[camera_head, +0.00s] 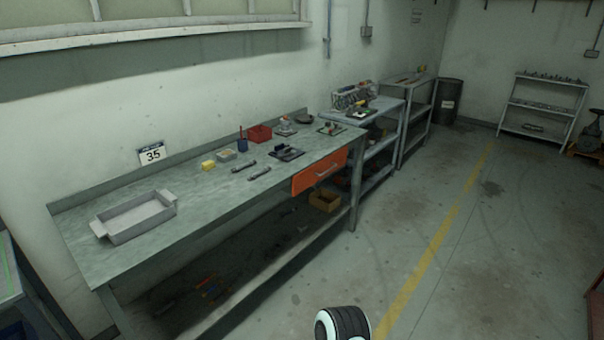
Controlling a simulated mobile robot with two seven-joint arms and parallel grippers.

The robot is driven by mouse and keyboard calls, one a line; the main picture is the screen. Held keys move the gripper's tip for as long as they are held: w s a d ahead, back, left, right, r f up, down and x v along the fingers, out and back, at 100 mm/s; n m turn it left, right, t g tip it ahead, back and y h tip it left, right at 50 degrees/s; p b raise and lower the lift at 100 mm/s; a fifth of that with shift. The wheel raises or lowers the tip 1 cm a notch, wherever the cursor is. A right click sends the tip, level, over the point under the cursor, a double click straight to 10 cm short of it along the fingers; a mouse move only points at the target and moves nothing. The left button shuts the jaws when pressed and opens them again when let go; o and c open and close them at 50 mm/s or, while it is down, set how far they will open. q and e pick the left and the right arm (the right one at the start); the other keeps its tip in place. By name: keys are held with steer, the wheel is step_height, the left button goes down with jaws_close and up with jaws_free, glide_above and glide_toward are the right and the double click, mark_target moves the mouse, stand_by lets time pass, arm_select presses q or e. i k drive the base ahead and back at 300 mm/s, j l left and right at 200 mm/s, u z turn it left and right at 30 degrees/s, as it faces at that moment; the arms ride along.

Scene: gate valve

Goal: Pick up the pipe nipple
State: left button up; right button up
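Two short, dark, rod-like pieces lie on the long grey workbench (215,200): one piece (244,166) near its middle, and a second piece (260,173) closer to the front edge. Either could be the pipe nipple; they are too small to tell. A dark part on a flat plate (287,153) lies just right of them. Neither of my grippers is in view; only a rounded black and white part of my own body shows at the bottom edge.
A grey tray (138,234) stands at the bench's left end. A yellow block (208,165), a blue cup (242,144) and a red bin (259,133) stand along the back. An orange drawer (319,173) hangs under the front edge. The floor right of the bench is clear.

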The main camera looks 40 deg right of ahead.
mark_target(266, 170)
steer(key=i+l+z, duration=0.1)
steer(key=z, duration=0.25)
steer(key=i+z, duration=0.25)
steer(key=z, duration=0.15)
steer(key=i+z, duration=0.2)
steer(key=z, duration=0.15)
steer(key=i+j, duration=0.2)
steer(key=i, duration=0.2)
